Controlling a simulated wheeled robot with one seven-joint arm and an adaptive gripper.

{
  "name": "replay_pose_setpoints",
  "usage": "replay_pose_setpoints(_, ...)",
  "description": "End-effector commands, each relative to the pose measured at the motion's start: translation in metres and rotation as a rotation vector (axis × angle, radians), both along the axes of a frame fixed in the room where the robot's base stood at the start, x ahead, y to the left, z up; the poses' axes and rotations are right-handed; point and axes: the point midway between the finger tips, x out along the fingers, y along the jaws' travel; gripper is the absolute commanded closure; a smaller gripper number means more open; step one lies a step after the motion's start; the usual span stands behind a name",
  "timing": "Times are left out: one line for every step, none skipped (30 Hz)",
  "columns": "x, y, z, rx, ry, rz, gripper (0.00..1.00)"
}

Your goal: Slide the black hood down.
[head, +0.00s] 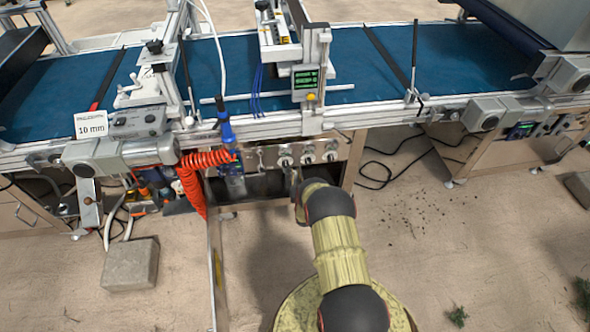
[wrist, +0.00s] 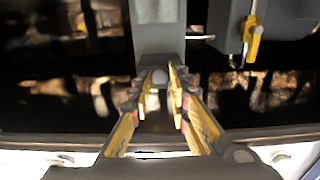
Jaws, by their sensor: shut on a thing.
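The black hood (head: 262,187) shows in the head view as a dark panel under the machine's front, left of my arm. In the wrist view its glossy dark surface (wrist: 60,45) fills most of the upper picture. A grey handle (wrist: 157,38) stands in front of that surface and runs down between my fingers. My gripper (wrist: 160,78) is shut on the lower end of this grey handle, with its yellow-edged fingers on either side. In the head view my wrist is in front of the hood's right part, and the fingertips are mostly hidden.
A grey bracket with a yellow lever (wrist: 252,38) is close to the right of my gripper. Orange coiled hose (head: 190,180) hangs left of the hood. Knobs (head: 308,155) sit above my wrist. A blue belt (head: 360,65) runs along the top. Floor at right is mostly clear.

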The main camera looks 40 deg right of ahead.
Motion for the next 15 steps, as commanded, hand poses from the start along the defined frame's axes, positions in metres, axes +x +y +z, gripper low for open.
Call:
replay_pose_setpoints(0.000,0.001,-0.009,0.001,0.001,0.001,1.00)
replay_pose_setpoints(0.000,0.001,-0.013,0.001,0.001,0.001,1.00)
replay_pose_setpoints(0.000,0.001,-0.018,0.001,0.001,0.001,1.00)
replay_pose_setpoints(0.000,0.001,-0.021,0.001,0.001,0.001,1.00)
replay_pose_setpoints(0.000,0.000,-0.025,0.000,0.000,0.001,1.00)
replay_pose_setpoints(0.000,0.001,-0.030,0.001,0.001,0.001,1.00)
replay_pose_setpoints(0.000,0.001,-0.033,0.001,0.001,0.001,1.00)
replay_pose_setpoints(0.000,0.001,-0.037,0.001,0.001,0.001,1.00)
replay_pose_setpoints(0.000,0.000,-0.041,0.000,0.000,0.001,1.00)
replay_pose_setpoints(0.000,0.000,-0.043,0.000,0.000,0.001,1.00)
replay_pose_setpoints(0.000,0.000,-0.046,-0.001,-0.001,0.001,1.00)
replay_pose_setpoints(0.000,0.001,-0.049,0.000,0.000,0.001,1.00)
replay_pose_setpoints(0.000,0.000,-0.050,-0.001,-0.001,0.001,1.00)
replay_pose_setpoints(0.001,0.000,-0.051,-0.001,-0.002,0.001,1.00)
replay_pose_setpoints(0.000,0.000,-0.053,-0.001,-0.001,0.001,1.00)
